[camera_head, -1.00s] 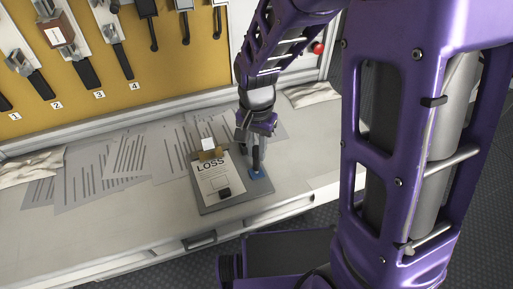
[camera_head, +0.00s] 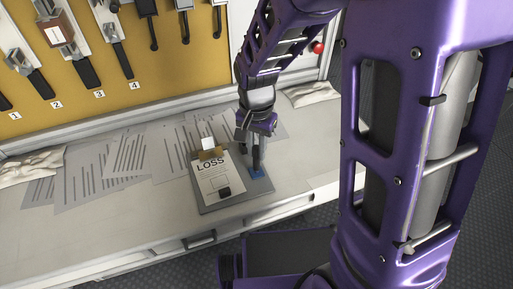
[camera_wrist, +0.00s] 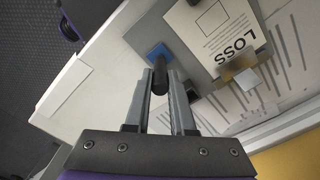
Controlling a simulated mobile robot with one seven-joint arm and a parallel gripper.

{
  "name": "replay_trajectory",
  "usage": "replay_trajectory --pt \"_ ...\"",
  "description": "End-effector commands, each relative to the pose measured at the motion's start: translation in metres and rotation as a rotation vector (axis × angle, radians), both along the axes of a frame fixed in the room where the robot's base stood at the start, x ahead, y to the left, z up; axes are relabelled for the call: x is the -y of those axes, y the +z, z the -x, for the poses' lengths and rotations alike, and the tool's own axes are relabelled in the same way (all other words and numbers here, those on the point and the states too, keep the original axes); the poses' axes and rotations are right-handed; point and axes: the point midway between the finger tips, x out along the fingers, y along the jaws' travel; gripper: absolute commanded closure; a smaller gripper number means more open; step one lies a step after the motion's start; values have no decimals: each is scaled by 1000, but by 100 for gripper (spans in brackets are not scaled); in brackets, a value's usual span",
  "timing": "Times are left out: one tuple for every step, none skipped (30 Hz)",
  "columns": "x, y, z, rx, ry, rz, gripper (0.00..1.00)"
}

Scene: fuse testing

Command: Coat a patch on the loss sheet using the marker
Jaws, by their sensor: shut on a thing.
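The loss sheet (camera_head: 216,180), a white page headed LOSS, lies on a clipboard on a grey board. It shows upside down in the wrist view (camera_wrist: 222,35). My gripper (camera_head: 257,165) is right of the sheet, above a small blue square (camera_head: 256,172) on the board. In the wrist view my gripper (camera_wrist: 161,78) is shut on a dark, round-ended thing (camera_wrist: 160,72), which looks like the marker. Its far end is close to the blue square (camera_wrist: 158,52); I cannot tell whether they touch. The fingers hide part of it.
A small dark block (camera_head: 224,192) sits on the sheet's lower part. The grey board (camera_head: 210,208) lies near the bench's front edge. Loose printed papers (camera_head: 90,172) spread to the left. A tool panel (camera_head: 180,75) stands behind, and a pale cloth (camera_head: 310,95) lies at the right.

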Motion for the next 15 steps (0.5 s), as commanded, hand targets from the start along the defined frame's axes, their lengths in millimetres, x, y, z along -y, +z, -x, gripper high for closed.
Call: replay_trajectory --pt "0 -2 1 -3 0 1 100" --pt "0 -2 1 -3 0 1 100" --pt "0 -2 1 -3 0 2 100" --pt "0 -1 1 -3 0 2 100" --pt "0 0 1 -3 0 2 100" --pt "0 1 1 -3 0 2 100" --pt "0 3 1 -3 0 2 100" --pt "0 5 1 -3 0 1 100" --pt "0 9 1 -3 0 1 100" --pt "0 11 1 -3 0 1 100" --pt "0 14 1 -3 0 1 100" --pt "0 17 1 -3 0 1 100" --pt "0 20 1 -3 0 1 100" --pt "0 23 1 -3 0 1 100" --pt "0 26 1 -2 0 1 100"
